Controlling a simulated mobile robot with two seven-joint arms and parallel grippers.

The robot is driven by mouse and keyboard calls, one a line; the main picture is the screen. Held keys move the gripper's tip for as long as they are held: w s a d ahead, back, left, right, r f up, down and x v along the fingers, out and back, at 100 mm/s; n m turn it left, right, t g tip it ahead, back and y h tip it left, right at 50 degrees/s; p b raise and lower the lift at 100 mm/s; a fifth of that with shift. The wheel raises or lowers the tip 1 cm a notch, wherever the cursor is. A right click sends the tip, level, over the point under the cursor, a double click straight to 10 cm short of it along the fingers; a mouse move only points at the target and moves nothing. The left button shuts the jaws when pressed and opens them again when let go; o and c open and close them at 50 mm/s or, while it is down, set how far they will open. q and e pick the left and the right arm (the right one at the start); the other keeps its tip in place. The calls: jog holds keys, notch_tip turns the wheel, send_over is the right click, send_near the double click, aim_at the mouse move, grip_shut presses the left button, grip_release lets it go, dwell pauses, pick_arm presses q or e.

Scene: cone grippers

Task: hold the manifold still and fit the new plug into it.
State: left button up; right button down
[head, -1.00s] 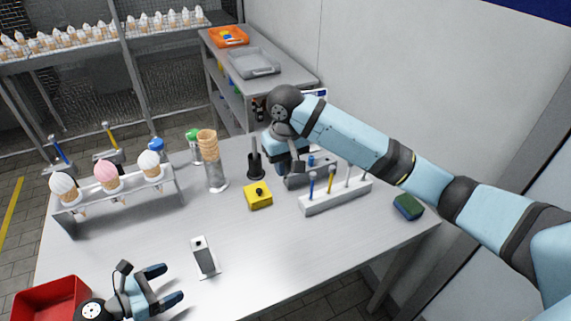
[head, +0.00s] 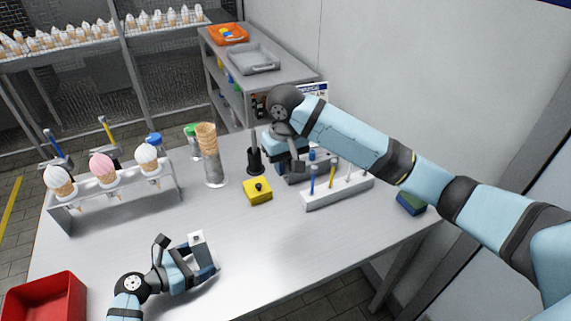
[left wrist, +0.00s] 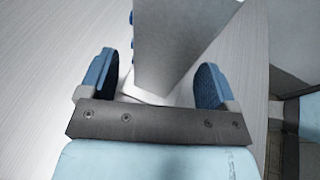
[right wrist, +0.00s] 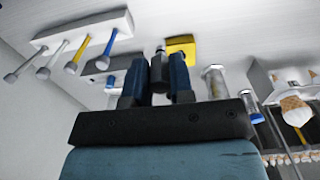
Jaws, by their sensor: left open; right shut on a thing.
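The manifold is a pale grey upright block (head: 198,248) near the table's front edge in the head view. It fills the upper middle of the left wrist view (left wrist: 180,40), with small blue parts along its left edge. My left gripper (head: 195,266) is open, its fingers on either side of the block's lower part, with gaps showing. My right gripper (right wrist: 158,78) is shut at the back of the table, by the grey rack. A dark piece with a shiny end (right wrist: 159,60) shows between its fingers, apparently the new plug; its full shape is hidden.
A yellow block (head: 257,190), a black holder (head: 255,162), a white tool rack (head: 338,190) and a grey rack (head: 322,161) stand near the right gripper. A cone stand (head: 120,195) is at the left, a red bin (head: 45,300) at front left. The table's middle is clear.

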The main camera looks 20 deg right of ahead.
pick_arm(q)
jog(key=shift+w+d+f, duration=0.1)
jog(key=shift+d, duration=0.1)
jog(key=c, duration=1.5)
jog(key=shift+n+t+y, duration=0.4)
jog(key=shift+n+t, duration=0.4)
jog(key=shift+t, duration=0.2)
jog(key=shift+m+g+h, duration=0.3)
jog(key=shift+m+g, duration=0.3)
jog(key=shift+g, duration=0.1)
jog(key=m+g, duration=0.2)
jog(key=shift+g+h, duration=0.3)
